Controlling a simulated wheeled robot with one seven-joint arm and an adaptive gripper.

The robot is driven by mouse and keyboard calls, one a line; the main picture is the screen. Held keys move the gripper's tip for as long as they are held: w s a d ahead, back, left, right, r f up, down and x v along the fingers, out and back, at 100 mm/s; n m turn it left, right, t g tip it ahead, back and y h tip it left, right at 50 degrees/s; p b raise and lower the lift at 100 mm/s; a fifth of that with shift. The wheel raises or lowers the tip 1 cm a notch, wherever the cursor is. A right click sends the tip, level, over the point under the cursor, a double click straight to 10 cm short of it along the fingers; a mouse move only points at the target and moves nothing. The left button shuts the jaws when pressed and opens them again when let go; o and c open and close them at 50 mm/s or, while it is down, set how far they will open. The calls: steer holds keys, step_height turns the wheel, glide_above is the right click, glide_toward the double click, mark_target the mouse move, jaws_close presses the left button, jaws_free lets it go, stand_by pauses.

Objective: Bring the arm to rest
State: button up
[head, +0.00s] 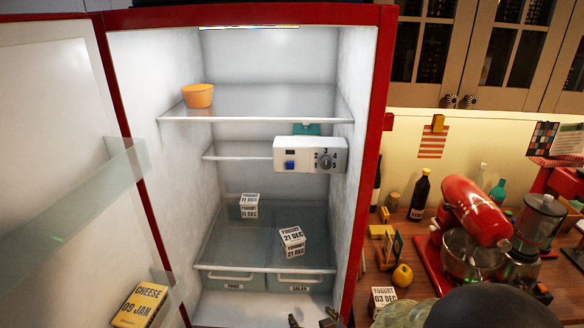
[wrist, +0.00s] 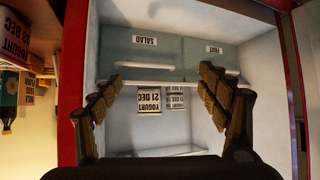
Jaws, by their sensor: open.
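My gripper (head: 316,319) shows at the bottom edge of the head view, in front of the open fridge, with only its fingertips visible. In the wrist view my gripper (wrist: 158,88) is open, its two ribbed fingers wide apart with nothing between them. The fridge interior lies beyond it, seen upside down. My dark arm (head: 490,307) fills the lower right of the head view.
The red fridge (head: 382,120) stands open, its door (head: 50,170) at left. Yogurts dated 21 DEC (head: 292,236) and 11 DEC (head: 249,200) sit inside. Another yogurt (head: 384,297) stands on the counter, near a red mixer (head: 474,208). An orange bowl (head: 198,96) is on the top shelf.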

steer(key=s+d+m+g+h+b, duration=0.1)
steer(key=s+d+g, duration=0.2)
steer(key=s, duration=0.2)
steer(key=s+d+g+h+b, duration=0.1)
steer(key=s+d+g+h, duration=0.15)
steer(key=s, duration=0.35)
steer(key=s+d+r+m+b, duration=0.1)
steer(key=s+d+r+b, duration=0.2)
steer(key=s+r, duration=0.3)
steer(key=s+d+r+m+b, duration=0.1)
steer(key=s+d+r+b, duration=0.3)
steer(key=r, duration=0.6)
steer(key=s, duration=0.2)
steer(key=shift+s+d+r+m, duration=0.2)
steer(key=shift+s+d+m, duration=0.1)
steer(key=shift+d+m, duration=0.1)
steer(key=shift+t, duration=0.25)
steer(key=shift+c, duration=0.2)
